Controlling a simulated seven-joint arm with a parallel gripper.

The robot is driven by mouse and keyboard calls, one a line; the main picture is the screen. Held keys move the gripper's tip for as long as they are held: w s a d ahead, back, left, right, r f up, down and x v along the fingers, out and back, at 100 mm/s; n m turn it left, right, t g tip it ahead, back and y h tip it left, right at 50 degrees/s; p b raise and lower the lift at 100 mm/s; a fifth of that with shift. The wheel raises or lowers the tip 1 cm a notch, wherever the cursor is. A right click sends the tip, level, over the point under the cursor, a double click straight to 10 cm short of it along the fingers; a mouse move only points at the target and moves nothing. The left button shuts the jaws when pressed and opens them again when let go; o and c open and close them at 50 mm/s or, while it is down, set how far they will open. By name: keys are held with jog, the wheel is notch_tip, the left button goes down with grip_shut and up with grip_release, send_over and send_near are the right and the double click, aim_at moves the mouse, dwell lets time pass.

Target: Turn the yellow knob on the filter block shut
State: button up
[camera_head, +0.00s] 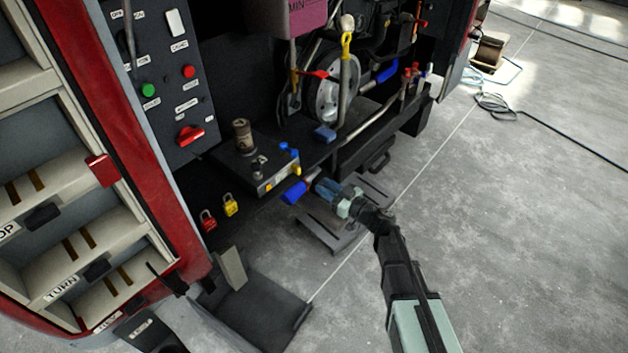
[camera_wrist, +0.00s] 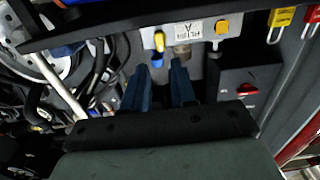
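The filter block (camera_head: 277,178) is a pale, labelled block at the edge of a dark shelf in the head view. It also shows at the top of the wrist view (camera_wrist: 192,32). The yellow knob (camera_wrist: 159,41) sits at the left end of the label in the wrist view, pointing towards the fingers. In the head view the yellow knob (camera_head: 296,170) is small, at the block's right end. The knob appears in line with the gap; contact cannot be seen.
An orange-yellow square (camera_wrist: 222,27) is on the block's other end. A blue handle (camera_head: 293,192) lies close to my gripper in the head view. A yellow padlock (camera_head: 230,205) and a red padlock (camera_head: 208,220) hang left. Open floor lies to the right.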

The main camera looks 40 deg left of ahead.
jog(key=shift+d, duration=1.75)
